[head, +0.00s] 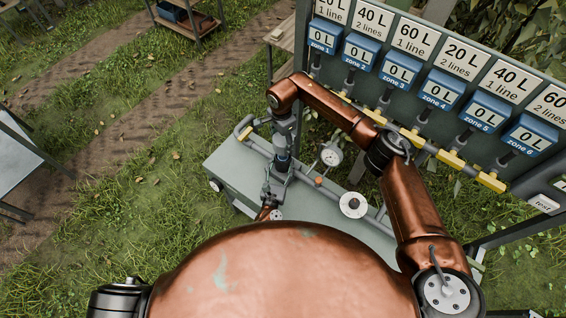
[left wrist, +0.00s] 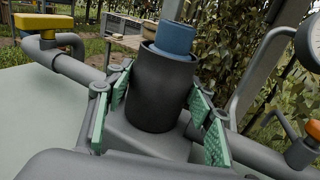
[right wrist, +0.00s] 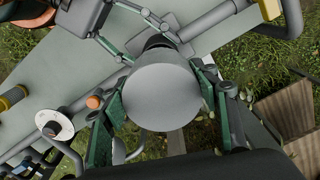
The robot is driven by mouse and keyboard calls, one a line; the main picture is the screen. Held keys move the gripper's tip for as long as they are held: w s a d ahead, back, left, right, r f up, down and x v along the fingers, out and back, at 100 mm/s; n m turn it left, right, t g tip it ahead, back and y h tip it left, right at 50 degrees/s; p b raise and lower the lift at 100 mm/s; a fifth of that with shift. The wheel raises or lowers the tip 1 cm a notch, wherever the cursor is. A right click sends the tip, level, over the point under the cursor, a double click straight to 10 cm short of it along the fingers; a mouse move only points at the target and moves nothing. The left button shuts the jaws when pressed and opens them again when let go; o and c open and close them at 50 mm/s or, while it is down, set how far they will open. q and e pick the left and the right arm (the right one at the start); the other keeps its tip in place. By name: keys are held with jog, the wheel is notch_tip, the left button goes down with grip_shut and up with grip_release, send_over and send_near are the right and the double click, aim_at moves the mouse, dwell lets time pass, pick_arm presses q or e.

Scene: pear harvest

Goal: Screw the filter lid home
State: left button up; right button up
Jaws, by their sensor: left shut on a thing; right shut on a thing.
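The filter housing is a dark upright cylinder (left wrist: 158,90) on the pipe run. A blue cylindrical part (left wrist: 176,38) sits in or on its top; I cannot tell whether it belongs to the lid. My left gripper (left wrist: 160,108) is shut around the dark housing, with green pads on either side. In the head view the left gripper (head: 273,188) is low at the housing. My right gripper (head: 284,126) comes down from above. In the right wrist view its green pads flank a round grey lid (right wrist: 163,96), which they hold. The lid's thread is hidden.
A grey bench (head: 235,170) carries the pipes. A pressure gauge (head: 331,154) and a white round disc (head: 353,205) stand right of the filter. A board with blue zone counters (head: 399,73) and yellow valve handles (head: 453,160) rises behind at the right.

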pick_arm(q)
jog(key=c, duration=0.6)
pick_arm(e)
jog(key=shift+f, duration=2.5)
pick_arm(q)
jog(key=shift+d, duration=0.1)
pick_arm(e)
jog(key=shift+f, duration=0.15)
jog(key=shift+f, duration=0.7)
jog(key=shift+f, duration=0.55)
